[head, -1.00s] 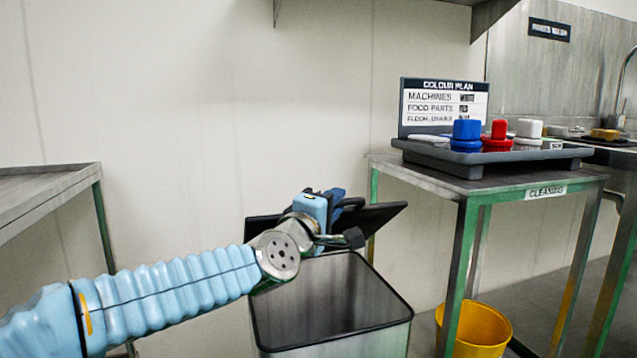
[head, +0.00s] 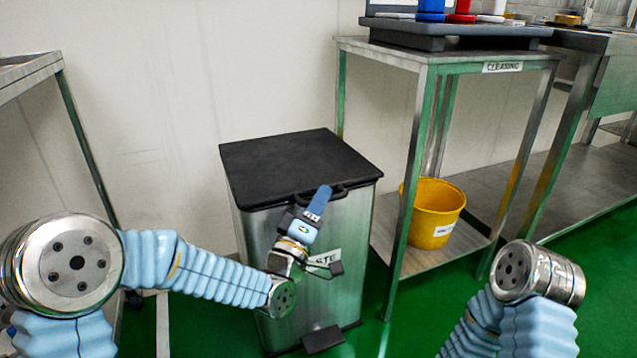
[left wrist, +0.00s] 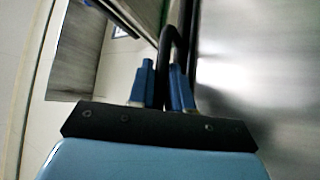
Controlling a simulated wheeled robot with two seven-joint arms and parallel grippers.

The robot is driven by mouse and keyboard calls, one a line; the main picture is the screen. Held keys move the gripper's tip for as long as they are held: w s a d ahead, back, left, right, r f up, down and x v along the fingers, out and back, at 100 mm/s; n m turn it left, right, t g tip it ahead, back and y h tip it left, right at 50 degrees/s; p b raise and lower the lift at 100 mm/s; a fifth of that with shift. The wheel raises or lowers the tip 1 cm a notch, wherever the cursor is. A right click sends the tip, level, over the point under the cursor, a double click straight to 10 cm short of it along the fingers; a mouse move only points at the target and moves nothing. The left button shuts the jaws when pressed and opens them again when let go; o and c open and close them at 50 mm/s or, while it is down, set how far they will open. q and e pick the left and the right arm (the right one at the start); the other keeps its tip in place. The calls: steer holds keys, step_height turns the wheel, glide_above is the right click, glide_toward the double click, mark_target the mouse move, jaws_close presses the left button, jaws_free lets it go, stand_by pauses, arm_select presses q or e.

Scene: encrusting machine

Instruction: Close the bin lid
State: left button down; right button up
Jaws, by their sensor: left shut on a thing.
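The bin (head: 305,262) is a square steel bin standing on the green floor in the middle of the head view. Its black lid (head: 295,165) lies flat over the top, with no gap that I can make out. A black bar handle (head: 345,190) runs along the lid's front edge. My left gripper (head: 320,200) is at that front edge. In the left wrist view its two blue fingers (left wrist: 167,85) are shut on the black handle (left wrist: 176,45). The gripper hides part of the bin's front label. My right gripper is out of view; only part of that arm shows.
A steel cleaning table (head: 440,58) stands right of the bin, with a yellow bucket (head: 434,215) on its lower shelf. Another steel table (head: 28,68) is at the far left. A black pedal (head: 323,340) juts from the bin's base. Green floor is open in front.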

arm_select(q)
steer(key=shift+f, duration=0.5)
steer(key=shift+f, duration=0.1)
steer(key=c, duration=1.1)
jaws_free()
steer(key=shift+c, duration=0.2)
steer(key=v, duration=1.2)
